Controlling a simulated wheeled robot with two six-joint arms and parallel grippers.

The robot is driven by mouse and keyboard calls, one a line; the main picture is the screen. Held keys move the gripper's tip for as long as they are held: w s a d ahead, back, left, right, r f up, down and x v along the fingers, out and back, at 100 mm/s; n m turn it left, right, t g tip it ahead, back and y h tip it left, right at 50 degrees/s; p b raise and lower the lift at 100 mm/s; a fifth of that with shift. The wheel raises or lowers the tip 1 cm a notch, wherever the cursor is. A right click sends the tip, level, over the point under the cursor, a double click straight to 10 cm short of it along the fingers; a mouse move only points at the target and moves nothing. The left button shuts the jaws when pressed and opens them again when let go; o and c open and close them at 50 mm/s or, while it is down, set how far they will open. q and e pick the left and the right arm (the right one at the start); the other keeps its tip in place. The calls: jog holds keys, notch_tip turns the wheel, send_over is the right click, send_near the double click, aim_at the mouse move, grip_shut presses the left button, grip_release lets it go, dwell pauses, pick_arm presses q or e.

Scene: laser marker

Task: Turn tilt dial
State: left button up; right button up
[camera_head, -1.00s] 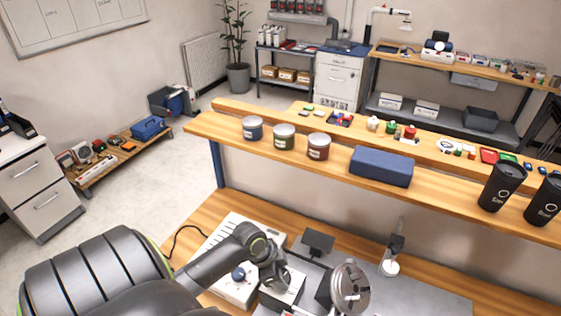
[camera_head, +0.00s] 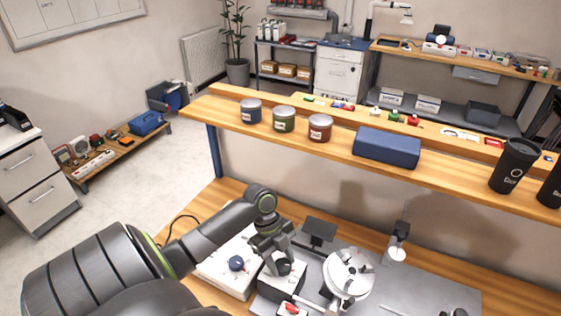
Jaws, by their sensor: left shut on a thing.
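My left gripper (camera_head: 283,262) reaches down from the left onto a small white box (camera_head: 290,279) on the workbench. It is shut on a dark dial (camera_head: 284,267) at the top of this box; the fingers partly hide the dial. A blue knob (camera_head: 236,263) sits on the larger white control unit (camera_head: 222,275) to the left. A round metal chuck (camera_head: 348,274) stands just right of the gripper. I cannot read any marks on the dial. My right gripper is not in view.
A small dark screen (camera_head: 320,232) and a post with a white-tipped head (camera_head: 397,249) stand behind the chuck. A red switch (camera_head: 291,309) is near the front. The shelf above holds several cans, a blue case (camera_head: 387,147) and black tumblers (camera_head: 514,165).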

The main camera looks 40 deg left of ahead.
pick_arm(q)
jog(key=m+g+b, duration=0.1)
jog(key=m, duration=0.1)
jog(key=m+b, duration=0.2)
jog(key=shift+w+f+m+g+y, duration=0.1)
jog(key=shift+w+m+g+y, duration=0.05)
jog(key=shift+m+g+y, duration=0.2)
jog(key=shift+b, duration=0.3)
jog(key=o, duration=1)
